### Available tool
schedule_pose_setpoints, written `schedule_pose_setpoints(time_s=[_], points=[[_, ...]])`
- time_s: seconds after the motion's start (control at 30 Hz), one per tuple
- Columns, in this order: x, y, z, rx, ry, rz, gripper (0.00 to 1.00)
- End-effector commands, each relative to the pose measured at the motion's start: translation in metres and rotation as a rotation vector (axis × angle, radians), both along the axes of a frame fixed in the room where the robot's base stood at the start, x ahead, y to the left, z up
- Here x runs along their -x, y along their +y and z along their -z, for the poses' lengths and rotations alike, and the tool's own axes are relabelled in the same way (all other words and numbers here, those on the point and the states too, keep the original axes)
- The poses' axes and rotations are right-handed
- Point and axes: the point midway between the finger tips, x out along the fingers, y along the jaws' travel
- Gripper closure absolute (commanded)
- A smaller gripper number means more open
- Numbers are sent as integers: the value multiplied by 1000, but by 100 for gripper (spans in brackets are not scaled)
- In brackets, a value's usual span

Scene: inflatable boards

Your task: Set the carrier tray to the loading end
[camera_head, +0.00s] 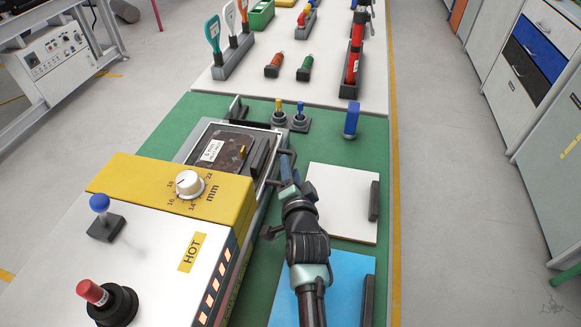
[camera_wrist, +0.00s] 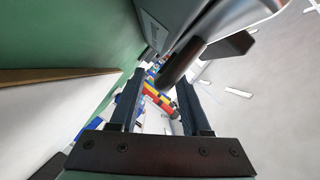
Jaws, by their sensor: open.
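A dark brown plate with a white label (camera_head: 213,151) and a small yellow knob lies in the grey-framed bed behind the yellow panel; it looks like the carrier tray. A dark handle projects from the bed's right side, and a dark bar (camera_wrist: 182,62) on a grey metal body shows in the wrist view. My gripper (camera_head: 288,168) is beside the right side of the bed, above the green surface. In the wrist view my gripper (camera_wrist: 160,85) has its two fingers apart, with the bar just ahead of them. Whether they touch it is unclear.
The yellow panel (camera_head: 160,190) with a dial and the white HOT housing (camera_head: 130,260) stand at the left. A white board (camera_head: 340,200) and a blue board (camera_head: 340,285) lie right of my arm. A blue block (camera_head: 351,120) and two small levers stand farther back.

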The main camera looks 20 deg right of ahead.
Motion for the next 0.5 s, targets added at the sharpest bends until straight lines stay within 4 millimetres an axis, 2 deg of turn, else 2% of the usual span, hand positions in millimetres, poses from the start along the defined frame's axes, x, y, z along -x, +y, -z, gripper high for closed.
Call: schedule_pose_setpoints(time_s=[0.2,0.5], points=[[-12,-3,3,0,0,0,53],[-13,-3,3,0,0,0,53]])
